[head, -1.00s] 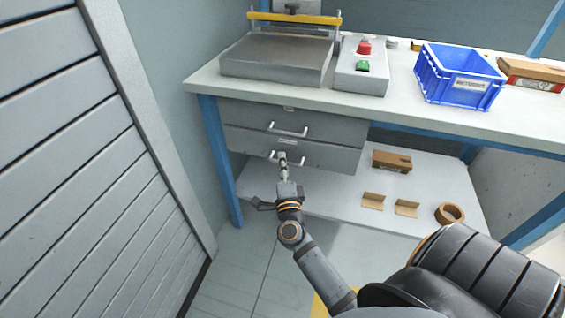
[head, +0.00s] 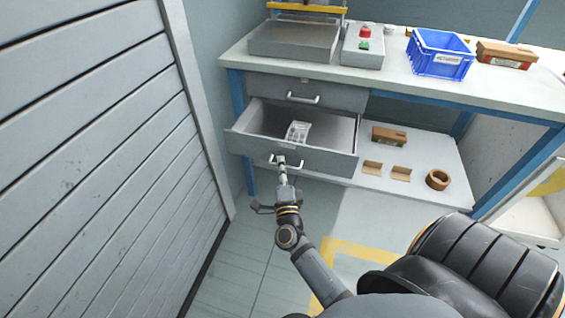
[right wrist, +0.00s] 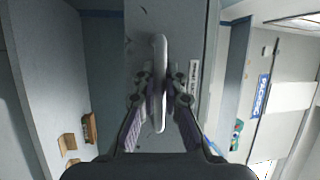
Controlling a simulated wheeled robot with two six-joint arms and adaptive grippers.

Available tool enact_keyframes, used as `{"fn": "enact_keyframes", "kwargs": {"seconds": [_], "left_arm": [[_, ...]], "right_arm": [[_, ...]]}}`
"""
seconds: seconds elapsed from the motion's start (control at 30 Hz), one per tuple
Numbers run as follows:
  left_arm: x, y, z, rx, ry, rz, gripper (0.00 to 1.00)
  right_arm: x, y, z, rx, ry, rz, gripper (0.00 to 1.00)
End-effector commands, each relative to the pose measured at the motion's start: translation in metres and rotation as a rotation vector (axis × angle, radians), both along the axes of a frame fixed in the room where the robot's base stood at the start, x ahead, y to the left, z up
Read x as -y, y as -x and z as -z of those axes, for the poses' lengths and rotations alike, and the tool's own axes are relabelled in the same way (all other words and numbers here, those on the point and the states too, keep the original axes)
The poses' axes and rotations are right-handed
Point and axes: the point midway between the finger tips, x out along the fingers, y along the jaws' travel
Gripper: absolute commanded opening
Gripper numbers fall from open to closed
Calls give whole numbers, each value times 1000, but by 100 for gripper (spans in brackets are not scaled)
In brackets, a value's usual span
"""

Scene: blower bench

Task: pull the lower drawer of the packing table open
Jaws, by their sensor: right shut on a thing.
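The lower drawer (head: 318,160) of the packing table (head: 400,88) stands well out from its frame, with a small clear packet (head: 298,131) inside. My right gripper (head: 281,162) is shut on the white bar handle (head: 299,164) of that drawer. In the right wrist view the two fingers of the right gripper (right wrist: 160,95) close on both sides of the handle (right wrist: 160,60), against the grey drawer front (right wrist: 140,20). The upper drawer (head: 330,93) is shut above it. My left gripper is not in view.
A grey slatted wall or shutter (head: 100,130) stands close on the left. On the lower shelf (head: 405,207) are a brown box (head: 389,135), two cardboard pieces and a tape roll (head: 438,180). A blue crate (head: 440,54) stands on top. Floor in front of the drawer is clear.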

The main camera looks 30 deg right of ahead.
Motion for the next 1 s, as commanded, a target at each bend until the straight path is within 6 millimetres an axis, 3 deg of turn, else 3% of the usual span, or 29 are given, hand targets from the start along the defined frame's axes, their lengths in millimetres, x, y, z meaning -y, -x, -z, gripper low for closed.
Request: {"fn": "enact_keyframes", "kwargs": {"seconds": [0.57,0.6,0.67,1.0], "left_arm": [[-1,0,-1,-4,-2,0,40],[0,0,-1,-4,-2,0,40],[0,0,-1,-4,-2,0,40],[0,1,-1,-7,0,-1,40]], "right_arm": [[-4,4,0,0,-1,0,0],[-4,4,0,0,-1,0,12],[-4,4,0,0,-1,0,20],[-4,4,-4,1,-1,1,20]]}}
